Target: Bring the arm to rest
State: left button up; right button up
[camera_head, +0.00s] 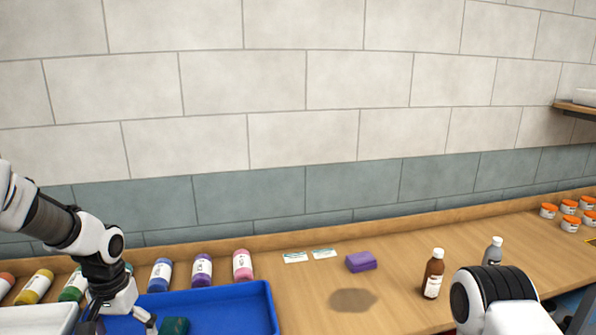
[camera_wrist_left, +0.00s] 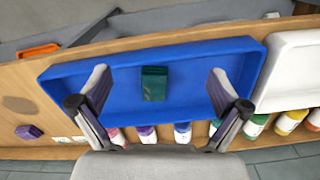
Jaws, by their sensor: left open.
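My left arm comes in from the left in the head view, and its gripper (camera_head: 118,322) hangs over the blue tray (camera_head: 235,306), partly cut off by the bottom edge. In the left wrist view my left gripper (camera_wrist_left: 158,95) is open, with nothing between its fingers. A dark green block (camera_wrist_left: 154,83) lies in the blue tray (camera_wrist_left: 200,62), beyond and between the fingertips. The block also shows in the head view (camera_head: 174,326). My right arm shows at the bottom right of the head view, but its gripper is out of view.
A row of coloured bottles (camera_head: 202,270) lies along the wall behind the tray. A white tray (camera_wrist_left: 295,60) adjoins the blue one. A purple block (camera_head: 361,262), a brown bottle (camera_head: 433,274), a grey bottle (camera_head: 493,251) and several orange-lidded jars (camera_head: 570,222) stand further right. The counter between is mostly clear.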

pick_arm(q)
jog(key=s+d+f+g+b, duration=0.1)
jog(key=s+d+f+g, duration=0.15)
jog(key=s+f, duration=0.85)
jog(key=s+d+f+g+b, duration=0.1)
jog(key=s+d+f, duration=0.2)
jog(key=s+f, duration=0.7)
jog(key=s+d+f+g+b, duration=0.1)
jog(key=s+d+f+b, duration=0.15)
jog(key=s+f, duration=0.85)
jog(key=w+t, duration=0.3)
jog(key=w+t+p, duration=0.1)
jog(key=shift+w+d+r+t, duration=0.25)
jog(key=shift+w+r+t, duration=0.05)
jog(key=shift+w+t, duration=0.05)
jog(key=shift+s, duration=0.1)
